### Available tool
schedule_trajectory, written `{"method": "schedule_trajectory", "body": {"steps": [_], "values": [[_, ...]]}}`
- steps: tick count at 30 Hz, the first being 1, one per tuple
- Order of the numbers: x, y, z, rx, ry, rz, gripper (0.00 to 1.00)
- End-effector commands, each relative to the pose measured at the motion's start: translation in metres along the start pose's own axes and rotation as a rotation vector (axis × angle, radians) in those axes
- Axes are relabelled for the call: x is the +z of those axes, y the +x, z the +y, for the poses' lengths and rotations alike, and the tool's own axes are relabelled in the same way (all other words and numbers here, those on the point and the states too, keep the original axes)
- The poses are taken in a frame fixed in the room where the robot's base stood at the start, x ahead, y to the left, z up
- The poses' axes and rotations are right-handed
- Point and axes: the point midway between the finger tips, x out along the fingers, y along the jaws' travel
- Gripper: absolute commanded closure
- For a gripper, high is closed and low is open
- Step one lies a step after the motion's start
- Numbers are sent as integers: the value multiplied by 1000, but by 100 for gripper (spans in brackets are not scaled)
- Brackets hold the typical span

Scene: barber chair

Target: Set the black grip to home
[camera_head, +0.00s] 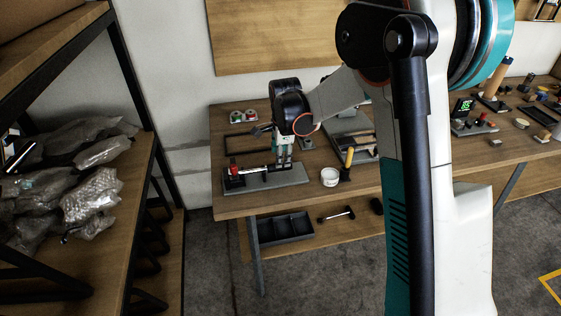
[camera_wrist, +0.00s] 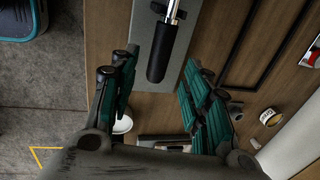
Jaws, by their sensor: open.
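The black grip (camera_wrist: 161,52) is a dark cylinder on the end of a bright metal rod, over a grey base plate (camera_wrist: 143,45) in the wrist view. In the head view the grey base plate (camera_head: 290,179) lies on the bench's left end, with a black and red fixture (camera_head: 234,172) at its left. My gripper (camera_head: 283,165) is above this plate and hides part of it. In the wrist view my gripper (camera_wrist: 158,62) is open, its teal fingers on both sides of the grip with visible gaps. I cannot tell the depth between fingertips and grip.
A white round container (camera_head: 329,177) and a yellow-handled tool (camera_head: 349,159) stand right of the plate. A dark frame (camera_head: 228,146) lies behind it. A shelf with wrapped bags (camera_head: 92,190) is at the left. A grey bin (camera_head: 286,228) sits below the bench top.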

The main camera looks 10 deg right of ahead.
Motion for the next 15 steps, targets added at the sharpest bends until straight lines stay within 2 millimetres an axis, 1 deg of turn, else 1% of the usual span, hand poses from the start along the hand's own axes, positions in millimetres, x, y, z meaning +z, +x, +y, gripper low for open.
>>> {"method": "schedule_trajectory", "body": {"steps": [1, 6, 10, 15], "values": [[0, -11, 0, 0, 0, 0, 56], [0, -40, 0, 0, 0, 0, 56], [0, -54, 0, 0, 0, 0, 56], [0, -60, 0, 0, 0, 0, 56]]}}
